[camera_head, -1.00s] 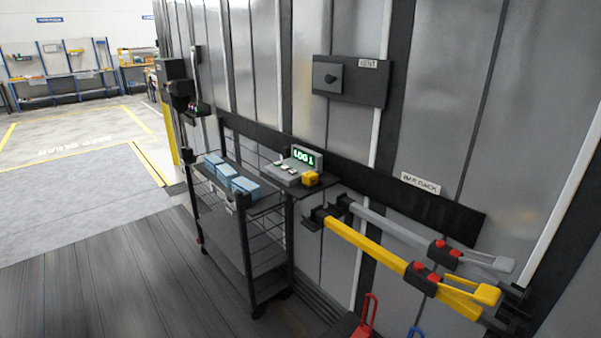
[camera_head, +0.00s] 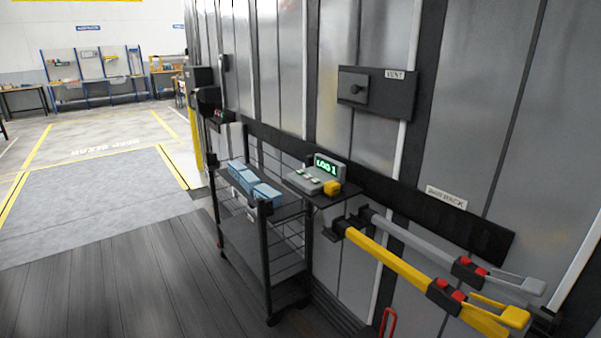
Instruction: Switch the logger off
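The logger (camera_head: 315,178) is a small grey console on a dark shelf fixed to the metal wall, right of the cart. Its raised screen (camera_head: 327,166) is lit with green text that looks like "LOG 1". Small light buttons or switches sit on its sloped front, too small to read. A yellow block (camera_head: 332,188) is at its right front corner. My gripper is not in view.
A black wire cart (camera_head: 262,240) with blue boxes (camera_head: 254,184) stands just left of the shelf. Yellow and grey bars (camera_head: 400,268) jut out at the right. A VENT knob panel (camera_head: 375,92) is above. Open floor lies left.

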